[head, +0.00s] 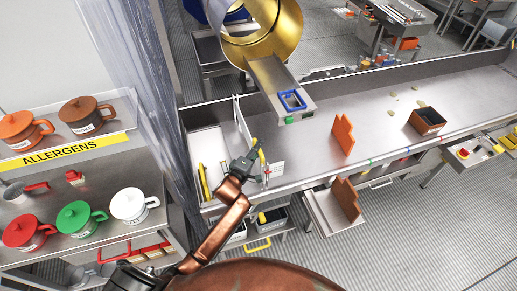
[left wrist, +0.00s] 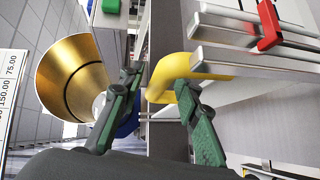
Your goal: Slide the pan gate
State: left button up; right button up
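My left gripper (head: 247,160) is over the left end of the steel bench, just beside a yellow handle (head: 256,144). In the left wrist view, the fingers of my left gripper (left wrist: 155,84) are apart. The curved yellow handle (left wrist: 208,68) shows behind the right finger, its end in the gap and clear of the left finger. A steel pan (head: 272,80) runs out from under a gold drum (head: 262,38). A blue frame (head: 292,101) sits near the pan's outer end, beside a green block (head: 289,120). I cannot tell which part is the gate. My right gripper is out of view.
A white upright panel (head: 242,118) and a perforated white plate (head: 276,168) stand close to my left gripper. Lidded pots (head: 130,206) fill the left shelves. The bench middle is mostly clear.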

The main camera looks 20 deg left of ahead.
pick_arm(q)
jog(key=s+a+r, duration=0.1)
jog(key=s, duration=1.1)
jog(key=shift+r, duration=0.4)
jog(key=shift+a, duration=0.15)
